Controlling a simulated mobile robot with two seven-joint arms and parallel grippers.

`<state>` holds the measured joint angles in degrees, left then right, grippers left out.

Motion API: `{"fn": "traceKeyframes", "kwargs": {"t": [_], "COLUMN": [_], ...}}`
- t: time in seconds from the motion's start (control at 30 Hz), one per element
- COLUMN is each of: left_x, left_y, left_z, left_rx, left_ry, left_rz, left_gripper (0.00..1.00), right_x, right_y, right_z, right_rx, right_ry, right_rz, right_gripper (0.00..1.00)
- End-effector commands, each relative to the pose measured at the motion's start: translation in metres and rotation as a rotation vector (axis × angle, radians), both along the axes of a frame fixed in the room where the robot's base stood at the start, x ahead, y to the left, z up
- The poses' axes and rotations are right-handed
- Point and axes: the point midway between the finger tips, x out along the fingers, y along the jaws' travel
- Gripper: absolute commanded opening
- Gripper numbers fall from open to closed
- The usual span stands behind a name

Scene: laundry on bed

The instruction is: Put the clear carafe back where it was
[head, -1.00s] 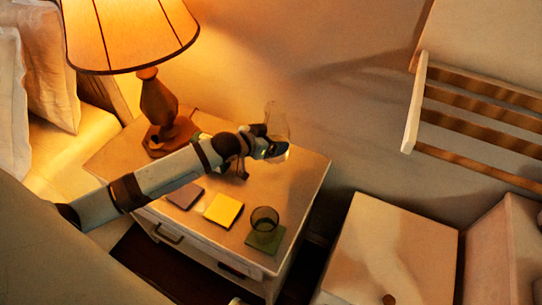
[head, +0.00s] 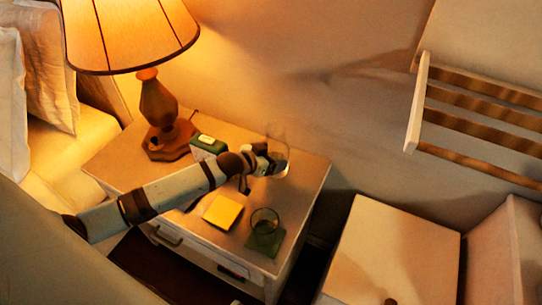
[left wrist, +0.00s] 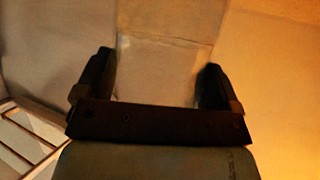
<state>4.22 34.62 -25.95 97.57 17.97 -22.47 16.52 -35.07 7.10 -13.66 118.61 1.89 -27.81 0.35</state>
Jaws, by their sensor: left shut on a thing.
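The clear carafe (head: 279,143) is faint and see-through, near the back right of the nightstand (head: 306,169) in the head view. My left gripper (head: 268,161) is shut on it. In the left wrist view the carafe (left wrist: 165,65) shows as a pale, see-through shape between the two dark fingers (left wrist: 155,88). I cannot tell whether its base touches the nightstand top. A yellow coaster (head: 222,212) lies bare, and a dark glass (head: 264,220) stands on a green coaster (head: 262,243). A greyish coaster is mostly hidden under my left arm. My right gripper is not in view.
A lit lamp (head: 159,107) stands at the nightstand's back left. A small green box (head: 207,146) sits behind my left arm. A low white cabinet (head: 391,252) stands to the right, with a slatted rack (head: 480,120) on the wall above.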

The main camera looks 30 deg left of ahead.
Motion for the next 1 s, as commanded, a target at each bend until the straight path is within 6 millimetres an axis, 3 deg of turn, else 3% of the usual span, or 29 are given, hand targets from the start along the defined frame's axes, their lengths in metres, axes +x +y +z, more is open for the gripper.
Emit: {"fn": "traceKeyframes", "kwargs": {"t": [0.03, 0.07, 0.43, 0.8, 1.0], "left_x": [0.000, 0.000, -0.006, -0.070, -0.094], "left_y": [0.000, 0.000, 0.002, 0.024, 0.033], "left_z": [-0.001, -0.001, 0.005, 0.038, 0.050], "left_rx": [0.000, 0.000, -0.001, 0.000, 0.001], "left_ry": [0.001, 0.000, 0.001, 0.003, 0.002], "left_rz": [0.000, 0.000, 0.000, 0.000, 0.001], "left_gripper": [0.93, 1.00, 1.00, 1.00, 1.00], "right_x": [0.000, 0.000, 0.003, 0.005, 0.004], "right_y": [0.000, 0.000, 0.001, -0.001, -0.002], "right_z": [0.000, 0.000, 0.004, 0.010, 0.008], "right_rx": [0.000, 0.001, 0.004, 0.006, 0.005], "right_ry": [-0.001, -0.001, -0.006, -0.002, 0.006], "right_rz": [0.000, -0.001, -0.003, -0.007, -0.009], "right_gripper": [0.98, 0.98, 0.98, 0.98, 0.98]}}
